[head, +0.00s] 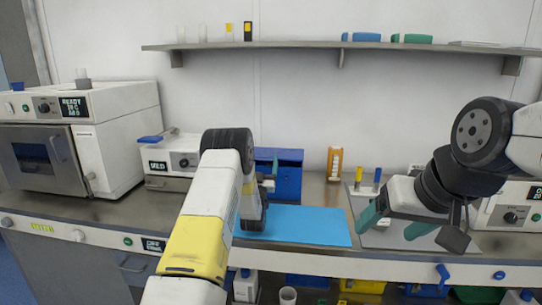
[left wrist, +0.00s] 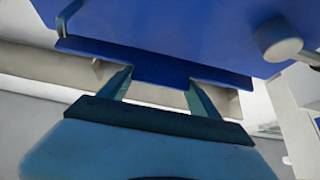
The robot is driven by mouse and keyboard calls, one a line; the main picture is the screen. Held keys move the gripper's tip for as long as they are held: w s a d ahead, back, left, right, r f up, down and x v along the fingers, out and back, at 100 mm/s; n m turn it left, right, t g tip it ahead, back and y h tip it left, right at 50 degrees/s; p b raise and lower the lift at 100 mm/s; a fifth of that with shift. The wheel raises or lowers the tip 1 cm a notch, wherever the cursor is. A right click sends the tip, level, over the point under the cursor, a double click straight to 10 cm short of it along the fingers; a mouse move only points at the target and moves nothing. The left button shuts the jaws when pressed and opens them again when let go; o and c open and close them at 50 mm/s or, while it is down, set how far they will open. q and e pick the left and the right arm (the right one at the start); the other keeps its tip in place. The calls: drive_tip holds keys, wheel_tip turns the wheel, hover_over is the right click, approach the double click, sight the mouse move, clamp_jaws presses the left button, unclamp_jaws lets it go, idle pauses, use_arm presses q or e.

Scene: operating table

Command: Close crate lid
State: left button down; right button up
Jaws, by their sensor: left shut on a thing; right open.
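The blue crate (head: 288,181) stands at the back of the bench, partly hidden behind my left arm. Its dark blue top (head: 280,154) shows above the arm. My left gripper (head: 268,184) is at the crate's front, its fingers mostly hidden in the head view. In the left wrist view, its teal fingers (left wrist: 160,92) meet the edge of a broad blue panel, which looks like the crate lid (left wrist: 165,28). How far the lid is open is unclear. My right gripper (head: 396,224) is open and empty at the right, its teal fingers spread above a grey tray.
A light blue mat (head: 305,226) lies in front of the crate. The grey tray (head: 356,203) is right of it, near an orange rack (head: 335,164) and two capped tubes. White machines stand left and right. A shelf (head: 300,46) runs above.

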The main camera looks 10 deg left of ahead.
use_arm(q)
drive_tip(key=shift+w+f, duration=0.1)
drive_tip(key=shift+f, duration=0.15)
drive_tip(key=shift+r, duration=0.1)
drive_tip(key=shift+c, duration=1.5)
unclamp_jaws()
drive_tip(key=shift+w, duration=0.1)
drive_tip(key=shift+o, duration=0.9)
drive_tip(key=shift+w, duration=0.1)
drive_tip(key=s+d+r, duration=0.1)
drive_tip(key=s+r, duration=0.1)
drive_tip(key=s, duration=0.6)
drive_tip(key=s+d+r, duration=0.2)
drive_tip(key=s, duration=0.5)
drive_tip(key=shift+s+r, duration=0.4)
